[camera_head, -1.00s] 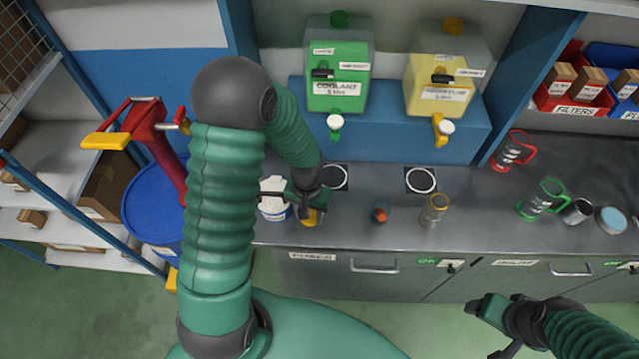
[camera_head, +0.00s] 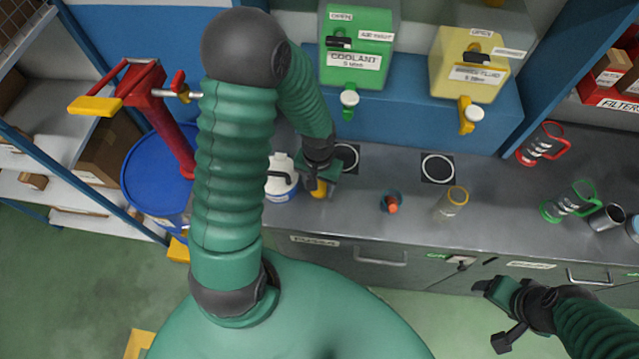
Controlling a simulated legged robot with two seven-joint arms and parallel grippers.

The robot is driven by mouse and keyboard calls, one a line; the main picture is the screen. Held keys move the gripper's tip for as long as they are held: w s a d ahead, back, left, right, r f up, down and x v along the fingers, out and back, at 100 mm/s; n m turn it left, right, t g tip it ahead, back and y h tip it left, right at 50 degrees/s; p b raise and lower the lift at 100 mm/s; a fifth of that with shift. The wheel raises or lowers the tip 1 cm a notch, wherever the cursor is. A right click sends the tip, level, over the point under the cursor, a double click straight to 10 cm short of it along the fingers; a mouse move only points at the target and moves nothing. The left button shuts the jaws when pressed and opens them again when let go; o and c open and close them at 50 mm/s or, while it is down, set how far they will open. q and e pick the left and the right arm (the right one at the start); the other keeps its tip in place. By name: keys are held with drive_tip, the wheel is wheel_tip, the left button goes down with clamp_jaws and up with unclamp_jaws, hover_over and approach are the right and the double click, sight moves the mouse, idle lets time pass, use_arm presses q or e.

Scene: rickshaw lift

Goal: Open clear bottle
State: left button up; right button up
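My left gripper (camera_head: 320,174) points down at the front of the grey counter, directly over a small yellow item (camera_head: 319,189). The gripper hides most of this item, and I cannot tell whether the fingers are closed on it. A white bottle (camera_head: 283,178) with a blue label stands just left of it. A clear container with an amber rim (camera_head: 452,203) stands farther right on the counter. A small vessel with an orange-red top (camera_head: 391,202) stands between them. My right gripper (camera_head: 492,312) is open and empty in front of the cabinets at lower right.
A green coolant tank (camera_head: 355,62) and a yellow fluid tank (camera_head: 468,70) stand on a blue shelf behind. Red (camera_head: 541,146) and green (camera_head: 570,202) handled jugs are at right. A blue drum (camera_head: 150,180) with a red pump stands left of the counter.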

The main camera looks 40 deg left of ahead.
use_arm(q)
drive_tip(key=shift+o, duration=1.2)
drive_tip(key=shift+s, duration=0.1)
drive_tip(key=shift+d, duration=0.4)
wheel_tip(320, 180, up, 11)
drive_tip(key=s+d+r+m+t, duration=0.1)
drive_tip(key=s+d+m+t, duration=0.1)
drive_tip(key=d, duration=0.6)
drive_tip(key=shift+m+t, duration=0.3)
drive_tip(key=shift+m, duration=0.4)
